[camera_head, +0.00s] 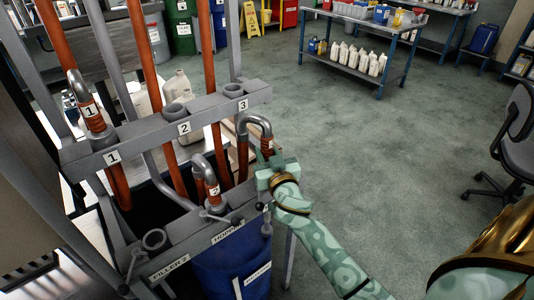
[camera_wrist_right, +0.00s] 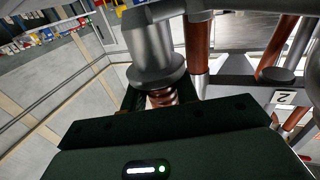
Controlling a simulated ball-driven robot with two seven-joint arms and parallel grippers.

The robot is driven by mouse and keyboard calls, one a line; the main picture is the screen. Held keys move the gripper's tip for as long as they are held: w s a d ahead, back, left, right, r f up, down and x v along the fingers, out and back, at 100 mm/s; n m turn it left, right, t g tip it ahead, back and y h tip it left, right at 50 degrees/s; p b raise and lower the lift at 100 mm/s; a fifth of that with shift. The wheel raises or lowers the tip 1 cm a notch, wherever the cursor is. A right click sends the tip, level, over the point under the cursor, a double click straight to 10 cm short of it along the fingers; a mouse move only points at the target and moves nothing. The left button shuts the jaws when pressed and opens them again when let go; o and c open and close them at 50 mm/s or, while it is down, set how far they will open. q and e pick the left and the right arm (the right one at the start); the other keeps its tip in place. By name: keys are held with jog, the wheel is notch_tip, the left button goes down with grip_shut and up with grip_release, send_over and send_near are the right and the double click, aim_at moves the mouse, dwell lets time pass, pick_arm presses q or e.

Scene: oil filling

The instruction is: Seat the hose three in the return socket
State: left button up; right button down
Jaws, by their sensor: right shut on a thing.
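Hose three (camera_head: 257,122) is a grey hooked pipe end with a copper-coloured band, right of the rack. My right gripper (camera_head: 272,163) is shut on it just below the bend. In the right wrist view, the grey collar of hose three (camera_wrist_right: 150,50) and its copper band sit at the jaws. The upper rack bar (camera_head: 205,110) carries empty rings at labels 2 (camera_head: 177,110) and 3 (camera_head: 233,90). No label reading "return" is legible, so I cannot tell which socket is meant. My left gripper is not in view.
Hose one (camera_head: 85,100) stands in the ring at label 1. Hose two (camera_head: 207,180) is in the lower bar, beside an empty ring (camera_head: 154,239). A blue drum (camera_head: 235,270) stands below. Open floor lies to the right, with an office chair (camera_head: 510,135).

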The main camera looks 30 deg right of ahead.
dwell(0.5)
jog(key=shift+f+b, duration=1.85)
jog(key=shift+f, duration=0.3)
jog(key=c, duration=1.1)
grip_release()
jog(key=shift+r, duration=0.1)
jog(key=shift+o, duration=1.4)
jog(key=shift+s, duration=0.1)
